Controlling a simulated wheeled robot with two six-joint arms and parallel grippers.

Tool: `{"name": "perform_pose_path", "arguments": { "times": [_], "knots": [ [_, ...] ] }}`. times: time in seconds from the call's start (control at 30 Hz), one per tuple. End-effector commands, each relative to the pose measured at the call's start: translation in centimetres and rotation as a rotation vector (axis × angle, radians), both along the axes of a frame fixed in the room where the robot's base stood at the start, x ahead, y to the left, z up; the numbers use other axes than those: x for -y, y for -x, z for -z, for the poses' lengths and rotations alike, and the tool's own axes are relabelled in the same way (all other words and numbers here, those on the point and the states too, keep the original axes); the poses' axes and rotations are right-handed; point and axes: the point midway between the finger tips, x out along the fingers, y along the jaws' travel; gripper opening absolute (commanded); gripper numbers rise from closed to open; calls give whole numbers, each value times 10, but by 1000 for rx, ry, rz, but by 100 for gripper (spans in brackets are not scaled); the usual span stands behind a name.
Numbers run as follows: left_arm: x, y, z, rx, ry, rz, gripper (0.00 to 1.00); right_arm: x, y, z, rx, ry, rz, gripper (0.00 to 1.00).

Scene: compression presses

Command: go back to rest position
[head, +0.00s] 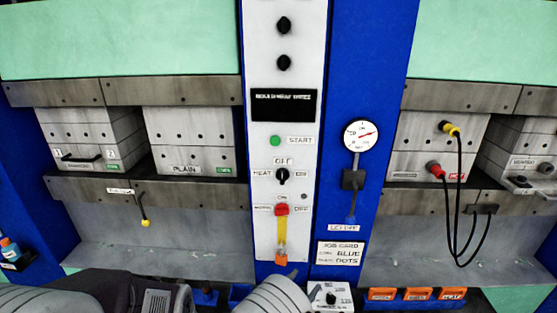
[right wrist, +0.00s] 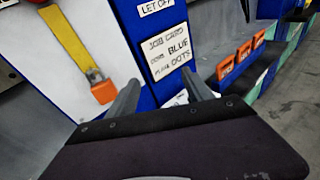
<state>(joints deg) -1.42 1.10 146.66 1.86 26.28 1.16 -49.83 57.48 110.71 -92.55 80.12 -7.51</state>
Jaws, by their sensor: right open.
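My right gripper (right wrist: 162,80) shows in the right wrist view with its two grey fingers spread apart. The job card (right wrist: 168,48) is just beyond the fingertips; I cannot tell the exact gap. In the head view, pale rounded links of my arms fill parts of the bottom edge. I cannot make out the fingertips of either gripper there.
A white control panel (head: 259,205) has a red-handled switch (head: 281,210) and a yellow strap with an orange tag (head: 281,257). Yellow and red plugs (head: 433,169) with black cables are on the right. Orange boxes (head: 417,294) and a dial box (head: 330,299) are low in front.

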Motion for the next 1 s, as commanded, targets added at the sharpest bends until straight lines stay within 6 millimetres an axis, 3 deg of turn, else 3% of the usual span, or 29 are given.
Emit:
{"name": "perform_pose_path", "arguments": {
  "times": [0.03,0.1,0.17,0.2,0.3,0.33,0.4,0.5,0.6,1.0],
  "knots": [
    [0,0,0,0,0,0,36,43,11,-4,-34,-88,163,59],
    [0,0,0,0,0,0,36,100,47,1,-85,-258,431,59],
    [0,0,0,0,0,0,36,138,90,7,-104,-448,691,59],
    [0,0,0,0,0,0,36,153,124,12,-98,-611,887,59],
    [0,0,0,0,0,0,36,149,186,20,9,-1041,1325,59],
    [0,0,0,0,0,0,36,142,195,20,61,-1163,1431,59],
    [0,0,0,0,0,0,36,127,203,16,201,-1413,1628,59],
    [0,0,0,0,0,0,36,117,198,6,390,-1665,1798,59],
    [0,0,0,0,0,0,36,114,192,0,500,-1787,1868,59],
    [0,0,0,0,0,0,36,113,190,-1,523,-1812,1883,59]
  ]
}}
